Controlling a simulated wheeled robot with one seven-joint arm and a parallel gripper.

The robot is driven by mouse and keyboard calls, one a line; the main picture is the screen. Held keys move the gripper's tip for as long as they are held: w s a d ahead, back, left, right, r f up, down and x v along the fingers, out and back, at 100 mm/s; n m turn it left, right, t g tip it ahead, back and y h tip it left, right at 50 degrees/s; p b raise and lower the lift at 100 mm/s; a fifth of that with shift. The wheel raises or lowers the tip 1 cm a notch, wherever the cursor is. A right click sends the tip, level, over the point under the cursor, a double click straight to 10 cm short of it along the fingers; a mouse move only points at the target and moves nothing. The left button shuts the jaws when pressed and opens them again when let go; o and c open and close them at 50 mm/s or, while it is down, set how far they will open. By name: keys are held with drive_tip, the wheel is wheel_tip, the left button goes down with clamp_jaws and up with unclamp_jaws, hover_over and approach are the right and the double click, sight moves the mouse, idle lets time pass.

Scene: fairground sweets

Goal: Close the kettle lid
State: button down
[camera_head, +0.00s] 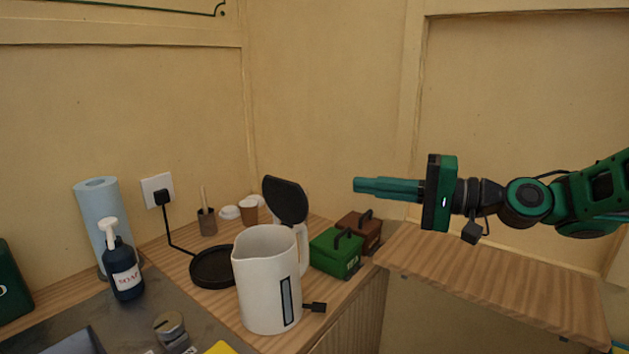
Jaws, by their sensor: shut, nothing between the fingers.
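The white kettle (266,280) stands upright on the wooden counter, in front of its black round base (212,267) and apart from it. Its black lid (286,200) is open, raised and tilted back on the hinge above the handle. The handle (303,245) is on the kettle's right side. My gripper (356,186) is shut and empty, in the air to the right of the lid at about the lid's height. A clear gap shows between the fingertips and the lid.
A green box (336,252) and a brown box (359,233) stand right of the kettle. A soap bottle (125,272), a paper roll (101,215) and a paper cup (249,210) stand left and behind. A lower wooden shelf (500,280) at right is bare.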

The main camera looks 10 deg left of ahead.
sight(288, 200)
drive_tip(key=s+a, duration=0.1)
drive_tip(key=a, duration=1)
drive_tip(key=shift+a+f, duration=0.2)
drive_tip(key=shift+f, duration=0.2)
drive_tip(key=shift+s+a, duration=0.1)
